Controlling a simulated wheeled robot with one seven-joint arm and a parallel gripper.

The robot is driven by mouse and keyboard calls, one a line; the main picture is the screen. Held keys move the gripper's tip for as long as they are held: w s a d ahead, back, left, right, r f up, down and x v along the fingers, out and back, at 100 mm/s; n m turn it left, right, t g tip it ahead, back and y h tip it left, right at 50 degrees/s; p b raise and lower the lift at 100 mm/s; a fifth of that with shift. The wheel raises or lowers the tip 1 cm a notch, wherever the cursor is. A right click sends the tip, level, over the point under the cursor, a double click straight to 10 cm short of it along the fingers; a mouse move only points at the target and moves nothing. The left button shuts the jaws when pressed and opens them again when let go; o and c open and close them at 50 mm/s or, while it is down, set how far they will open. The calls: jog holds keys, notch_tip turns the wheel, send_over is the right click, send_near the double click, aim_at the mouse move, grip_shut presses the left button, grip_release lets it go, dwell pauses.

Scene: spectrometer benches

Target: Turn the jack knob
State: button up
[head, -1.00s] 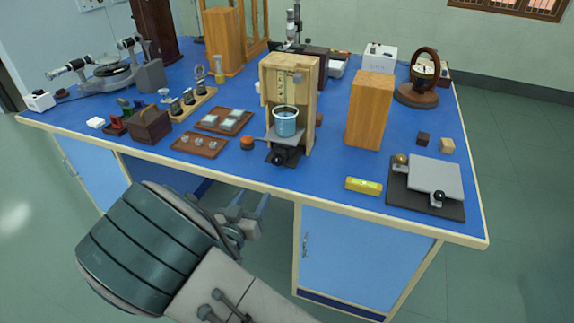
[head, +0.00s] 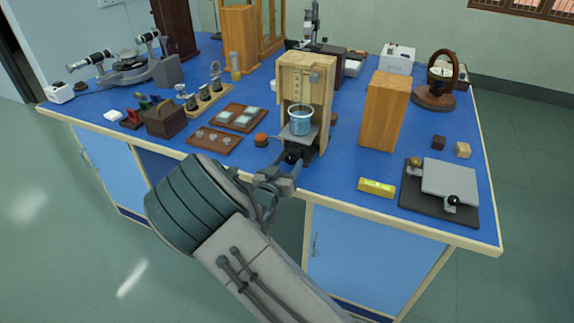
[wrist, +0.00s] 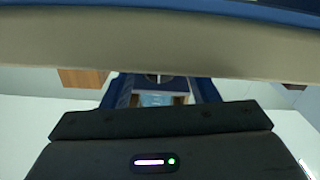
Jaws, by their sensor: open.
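The jack (head: 301,147) is a small dark stand near the front edge of the blue bench. Its round black knob (head: 292,156) faces the front edge. A glass beaker of bluish liquid (head: 300,121) stands on the jack, inside an open wooden frame (head: 305,83). My gripper (head: 282,173) is open at the bench's front edge, just in front of and below the knob in the head view. Its fingers overlap the edge there, and I cannot tell whether they touch the knob. In the wrist view the knob cannot be made out clearly.
An orange-brown round piece (head: 261,139) lies left of the jack, beside a brown tray (head: 214,139). To the right are a tall wooden block (head: 386,112), a yellow level (head: 377,187) and a grey plate on a dark base (head: 448,178). A pale bench edge (wrist: 160,50) crosses the wrist view.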

jog(key=shift+c, duration=0.3)
jog(key=c, duration=0.9)
jog(key=shift+f+b, duration=0.1)
jog(key=shift+b, duration=0.25)
jog(key=shift+f+m+b, duration=0.1)
jog(key=shift+m+b, duration=0.9)
jog(key=shift+b, duration=0.1)
jog(key=m+b, duration=0.2)
jog(key=b, duration=0.1)
jog(key=shift+d, duration=0.1)
jog(key=m+b, duration=0.3)
jog(key=shift+b, duration=0.35)
jog(key=shift+m+b, duration=0.95)
jog(key=shift+m, duration=0.15)
